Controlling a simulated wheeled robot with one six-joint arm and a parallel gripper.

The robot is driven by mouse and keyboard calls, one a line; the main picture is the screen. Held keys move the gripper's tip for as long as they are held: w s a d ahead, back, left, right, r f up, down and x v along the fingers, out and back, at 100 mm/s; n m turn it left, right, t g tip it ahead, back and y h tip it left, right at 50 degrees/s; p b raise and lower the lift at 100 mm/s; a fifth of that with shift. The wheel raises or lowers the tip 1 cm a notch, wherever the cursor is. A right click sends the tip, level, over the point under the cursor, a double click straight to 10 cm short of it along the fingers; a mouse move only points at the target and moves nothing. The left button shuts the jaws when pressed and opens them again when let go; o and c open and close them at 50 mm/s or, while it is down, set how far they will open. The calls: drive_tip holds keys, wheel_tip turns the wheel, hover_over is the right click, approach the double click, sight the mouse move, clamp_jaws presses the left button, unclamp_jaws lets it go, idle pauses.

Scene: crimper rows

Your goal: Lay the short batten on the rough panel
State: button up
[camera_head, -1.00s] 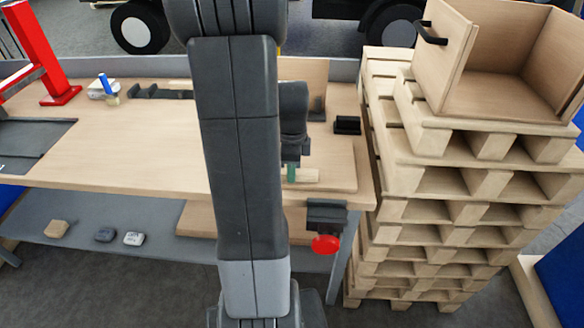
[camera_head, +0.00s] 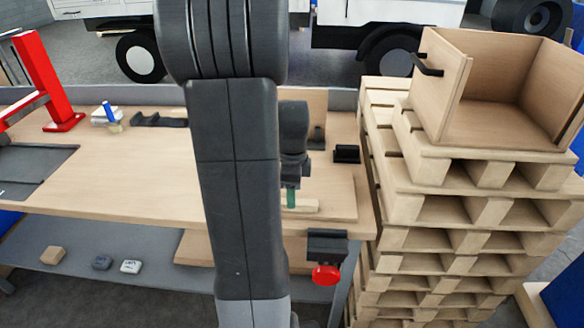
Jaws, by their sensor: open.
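The short batten (camera_head: 305,206) is a small pale wooden strip. It appears to lie on the flat light wooden panel (camera_head: 338,196), which I take for the rough panel, at the right end of the workbench. My gripper (camera_head: 291,199) points down at the batten's left part, with a green finger in front of it. It is open. My arm hides the batten's left side and the left part of the panel. Whether the fingers touch the batten cannot be told.
An upright wooden board (camera_head: 317,112) and a small black block (camera_head: 346,153) stand behind. A black clamp with a red knob (camera_head: 326,275) hangs at the bench's front edge. Stacked pallets (camera_head: 432,208) carrying an open wooden box (camera_head: 497,105) rise close on the right.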

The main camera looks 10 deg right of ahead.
wheel_tip(320, 180, up, 11)
idle(0.3)
wheel_tip(320, 180, down, 14)
drive_tip(key=shift+s+r, duration=0.1)
drive_tip(key=shift+r+p, duration=0.35)
drive_tip(key=shift+r, duration=0.65)
